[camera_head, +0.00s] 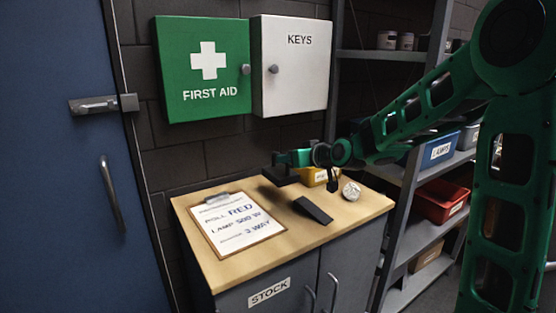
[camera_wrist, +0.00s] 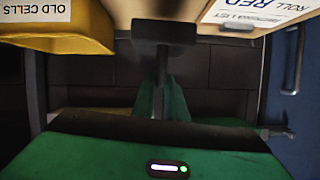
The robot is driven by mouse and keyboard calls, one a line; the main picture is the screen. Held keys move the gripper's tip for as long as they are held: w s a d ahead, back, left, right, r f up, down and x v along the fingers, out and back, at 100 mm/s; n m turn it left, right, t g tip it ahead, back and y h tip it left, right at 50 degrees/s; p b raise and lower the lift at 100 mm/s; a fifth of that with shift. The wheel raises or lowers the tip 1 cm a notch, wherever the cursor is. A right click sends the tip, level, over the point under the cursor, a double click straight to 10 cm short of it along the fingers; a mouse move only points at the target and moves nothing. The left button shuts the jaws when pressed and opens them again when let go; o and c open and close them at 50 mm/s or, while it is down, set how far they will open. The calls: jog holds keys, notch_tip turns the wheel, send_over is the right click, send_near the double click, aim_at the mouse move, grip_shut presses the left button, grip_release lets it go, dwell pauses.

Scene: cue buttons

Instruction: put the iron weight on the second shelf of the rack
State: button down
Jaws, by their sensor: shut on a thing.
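My gripper (camera_head: 284,168) is above the back of the wooden cabinet top, shut on a dark block that I take for the iron weight (camera_head: 280,177). A dark block also shows at the gripper in the wrist view (camera_wrist: 165,32); its exact shape is hard to make out. A shadow lies on the top below it, and it seems to be held clear of the surface. The grey rack (camera_head: 405,185) stands at the right, partly hidden by my arm. Its shelves hold jars, a blue bin marked LAMPS (camera_head: 438,150), a red bin (camera_head: 441,201) and a brown box (camera_head: 426,256).
On the cabinet top (camera_head: 345,222) are a clipboard (camera_head: 237,222), a dark wedge (camera_head: 312,210), a round pale thing (camera_head: 351,191) and a yellow bin (camera_head: 318,177), marked OLD CELLS in the wrist view (camera_wrist: 60,35). First aid (camera_head: 203,98) and keys (camera_head: 292,85) boxes hang behind.

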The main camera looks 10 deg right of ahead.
jog(key=shift+w+d+f, duration=0.45)
jog(key=shift+d+f, duration=0.3)
jog(key=shift+f, duration=0.35)
jog(key=shift+w+d+f, duration=0.4)
jog(key=shift+d+f, duration=0.35)
jog(key=shift+f, duration=0.35)
jog(key=shift+w+d+f, duration=0.45)
jog(key=shift+d+f, duration=0.3)
jog(key=shift+f, duration=0.35)
jog(key=c, duration=1.8)
grip_release()
jog(key=shift+s+f, duration=0.1)
jog(key=shift+f, duration=0.1)
jog(key=shift+o, duration=0.2)
jog(key=v, duration=1.2)
